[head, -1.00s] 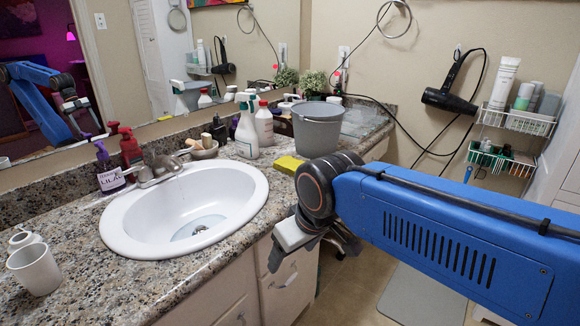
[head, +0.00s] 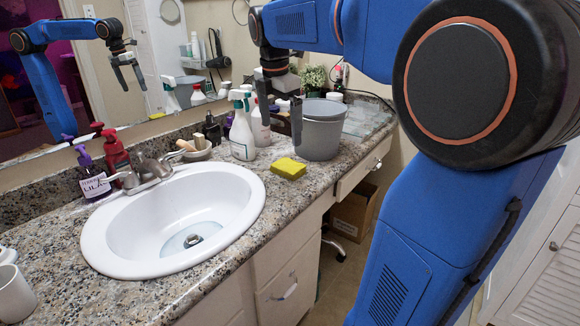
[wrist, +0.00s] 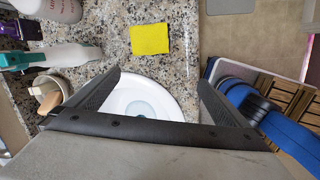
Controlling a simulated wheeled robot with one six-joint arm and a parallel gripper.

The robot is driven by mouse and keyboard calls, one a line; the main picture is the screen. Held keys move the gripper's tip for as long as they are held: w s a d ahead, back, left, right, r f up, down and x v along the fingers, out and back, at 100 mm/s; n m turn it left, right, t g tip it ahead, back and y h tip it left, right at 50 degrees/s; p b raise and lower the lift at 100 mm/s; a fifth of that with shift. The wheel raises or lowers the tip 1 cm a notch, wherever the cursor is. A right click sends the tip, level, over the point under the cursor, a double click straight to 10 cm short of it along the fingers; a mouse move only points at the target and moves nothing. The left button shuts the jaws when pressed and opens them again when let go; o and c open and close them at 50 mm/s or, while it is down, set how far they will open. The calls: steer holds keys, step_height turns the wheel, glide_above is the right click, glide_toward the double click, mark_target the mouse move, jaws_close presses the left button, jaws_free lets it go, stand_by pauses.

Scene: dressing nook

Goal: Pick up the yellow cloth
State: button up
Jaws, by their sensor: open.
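The yellow cloth (head: 288,168) lies flat as a small folded block on the granite counter, between the sink and the grey bucket. In the wrist view the cloth (wrist: 149,39) is a yellow rectangle above the gap between my fingers. My gripper (head: 281,120) hangs pointing down over the counter, in front of the spray bottles and beside the bucket, higher than the cloth and apart from it. In the wrist view my gripper (wrist: 159,78) is open, with nothing between its fingers.
The grey bucket (head: 318,133) stands close behind the cloth. White spray bottles (head: 243,135) stand to its left. The white sink (head: 125,232) takes up the middle of the counter. Soap bottles (head: 90,178) stand by the tap.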

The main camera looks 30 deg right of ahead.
steer(key=w+d+r+n, duration=0.1)
steer(key=w+d+n, duration=0.2)
steer(key=w, duration=0.1)
glide_above(288, 165)
steer(key=a, duration=0.1)
steer(key=shift+g, duration=0.3)
steer(key=f, duration=1.1)
steer(key=shift+s+a+f, duration=0.1)
steer(key=shift+s+f, duration=0.1)
steer(key=shift+s, duration=0.15)
steer(key=shift+w+d+f, duration=0.1)
steer(key=shift+d+f, duration=0.05)
steer(key=shift+f, duration=0.8)
steer(key=shift+w+d+f, duration=0.1)
steer(key=shift+d+f, duration=0.05)
steer(key=shift+f, duration=0.75)
steer(key=shift+w+d+f, duration=0.1)
steer(key=shift+d+f, duration=0.05)
steer(key=shift+f, duration=0.8)
steer(key=c, duration=1.1)
